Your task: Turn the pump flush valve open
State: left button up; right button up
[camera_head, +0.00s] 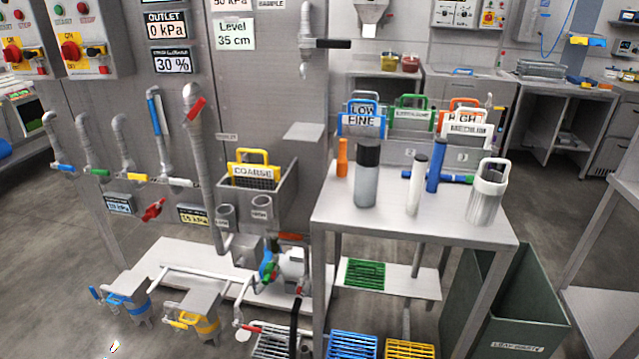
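The pump (291,264) sits on a low white shelf behind the left leg of the steel table. It has a blue and a green part on its left side. Several small handles are around it: an orange-red one (291,237) on top, a red one (301,291) at its lower right, and a red-tipped lever (250,328) on the pipe below. I cannot tell which of these is the flush valve, and no label for it is readable. Neither of my grippers is in view.
The steel table (330,205) holds several bottles and a steel canister (487,192). A dark green waste bin (512,300) stands to its right. Blue (128,296) and yellow (190,312) valve units sit low at left. Open floor (50,270) lies at left.

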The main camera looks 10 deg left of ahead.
aim_at(293, 237)
jog(key=i+u, duration=0.25)
jog(key=i, duration=0.2)
jog(key=i+l+u, duration=0.2)
jog(key=i, duration=0.25)
jog(key=i+l+u, duration=0.1)
jog(key=i+u, duration=0.15)
jog(key=i, duration=0.2)
